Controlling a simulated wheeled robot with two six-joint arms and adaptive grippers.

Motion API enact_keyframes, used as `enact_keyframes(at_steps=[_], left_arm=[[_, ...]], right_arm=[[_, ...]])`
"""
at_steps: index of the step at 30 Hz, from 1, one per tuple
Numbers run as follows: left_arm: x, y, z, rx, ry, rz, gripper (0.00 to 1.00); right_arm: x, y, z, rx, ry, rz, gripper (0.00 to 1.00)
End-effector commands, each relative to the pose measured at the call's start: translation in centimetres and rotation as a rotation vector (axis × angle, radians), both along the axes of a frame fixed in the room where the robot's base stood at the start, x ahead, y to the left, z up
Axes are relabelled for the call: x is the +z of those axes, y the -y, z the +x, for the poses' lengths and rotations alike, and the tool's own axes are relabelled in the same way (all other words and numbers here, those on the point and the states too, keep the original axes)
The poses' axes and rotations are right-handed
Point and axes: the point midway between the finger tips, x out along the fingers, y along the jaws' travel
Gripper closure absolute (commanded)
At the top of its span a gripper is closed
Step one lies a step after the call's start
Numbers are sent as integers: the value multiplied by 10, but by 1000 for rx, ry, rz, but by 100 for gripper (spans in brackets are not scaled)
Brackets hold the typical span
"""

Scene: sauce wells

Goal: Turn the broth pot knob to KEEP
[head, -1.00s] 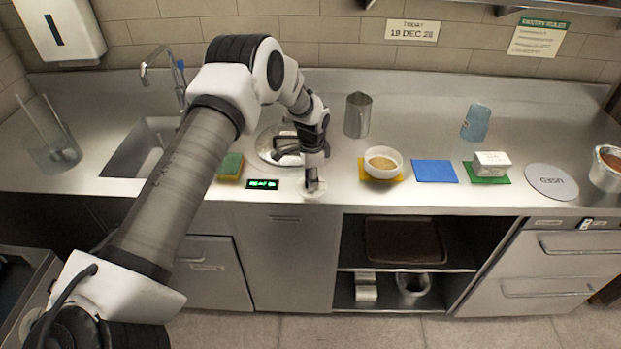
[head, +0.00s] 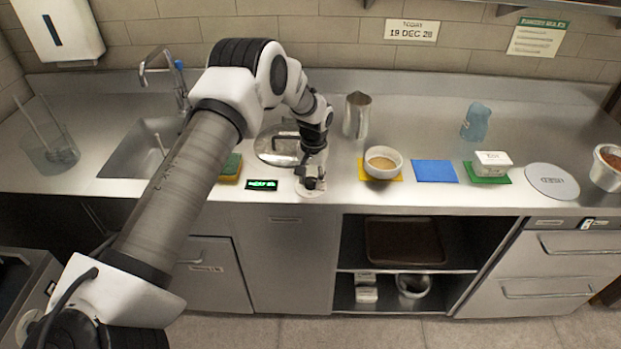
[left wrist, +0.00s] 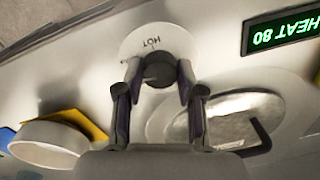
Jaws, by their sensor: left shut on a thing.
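The knob (left wrist: 160,72) is a dark round grip on a pale dial plate (left wrist: 178,40) at the counter's front edge. The word HOT shows on the plate beside the knob; no KEEP mark is visible. My left gripper (left wrist: 157,76) is shut on the knob, one finger on each side. In the head view my left gripper (head: 309,183) reaches down over the dial and hides most of it. The broth pot's round metal lid (head: 272,148) lies behind the gripper. A green display (left wrist: 284,30) reads HEAT 80. My right gripper is not in view.
A sponge (head: 231,168) and the display (head: 262,185) lie left of the dial. A metal jug (head: 357,115) stands behind, and a white bowl (head: 383,170) on a yellow mat stands to the right. The sink (head: 140,150) is at the left.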

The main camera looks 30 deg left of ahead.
Motion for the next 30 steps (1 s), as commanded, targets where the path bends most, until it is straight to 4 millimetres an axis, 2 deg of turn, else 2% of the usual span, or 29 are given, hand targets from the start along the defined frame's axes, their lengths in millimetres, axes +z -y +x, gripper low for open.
enact_keyframes(at_steps=[1,15,21,30], left_arm=[[-5,1,-4,43,-12,-3,97],[-5,1,-3,462,-12,-1,97],[-5,1,-3,581,-12,0,97],[-4,1,-2,664,-12,1,97]], right_arm=[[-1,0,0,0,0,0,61],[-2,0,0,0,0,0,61],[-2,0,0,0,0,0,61],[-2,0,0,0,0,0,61]])
